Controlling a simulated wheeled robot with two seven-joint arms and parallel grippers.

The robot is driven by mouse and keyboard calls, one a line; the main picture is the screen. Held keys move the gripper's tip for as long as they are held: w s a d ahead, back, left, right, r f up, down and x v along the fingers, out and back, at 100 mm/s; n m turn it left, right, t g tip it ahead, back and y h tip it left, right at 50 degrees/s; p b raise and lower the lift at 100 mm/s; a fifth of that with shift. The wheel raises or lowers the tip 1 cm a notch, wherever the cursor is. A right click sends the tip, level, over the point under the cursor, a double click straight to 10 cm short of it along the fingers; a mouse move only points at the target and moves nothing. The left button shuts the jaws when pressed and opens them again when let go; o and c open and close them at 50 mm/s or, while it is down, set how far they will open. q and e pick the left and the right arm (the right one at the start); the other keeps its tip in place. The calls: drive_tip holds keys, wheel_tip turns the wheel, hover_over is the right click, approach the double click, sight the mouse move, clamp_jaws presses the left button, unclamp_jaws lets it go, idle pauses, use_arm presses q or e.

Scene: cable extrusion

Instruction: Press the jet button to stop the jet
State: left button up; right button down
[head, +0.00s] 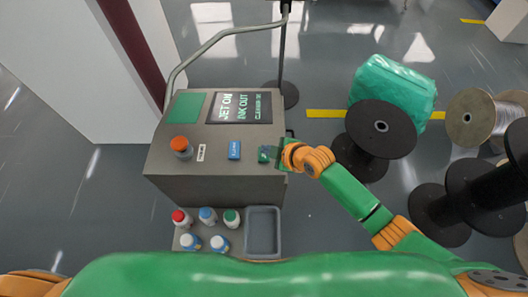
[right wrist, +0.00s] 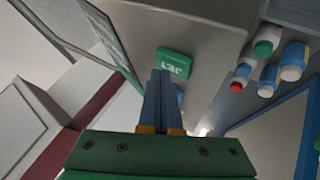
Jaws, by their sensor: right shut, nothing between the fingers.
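The jet button is a green block lettered "JET" (right wrist: 174,63) in the right wrist view, on the grey console's top. In the head view the green button (head: 264,154) sits at the console's right side, partly covered by my right gripper (head: 277,155). In the right wrist view the fingers of my right gripper (right wrist: 160,73) are shut and empty, with tips at the button's lower edge. I cannot tell whether they touch it. The console's screen (head: 239,107) reads "JET ON" and "INK OUT". My left gripper is not in view.
A blue button (head: 234,150) and a red-orange knob (head: 181,145) share the console top. Several capped bottles (head: 208,215) and a grey tray (head: 263,232) stand in front. Black spools (head: 381,128) and a green wrapped bundle (head: 394,86) are to the right.

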drive_tip(key=shift+f+b, duration=0.3)
drive_tip(key=shift+f, duration=0.15)
idle(0.3)
drive_tip(key=shift+r+p, duration=0.9)
drive_tip(key=shift+p, duration=0.05)
wheel_tip(320, 180, up, 5)
drive_tip(key=p, duration=0.5)
drive_tip(key=shift+r, duration=0.15)
idle(0.4)
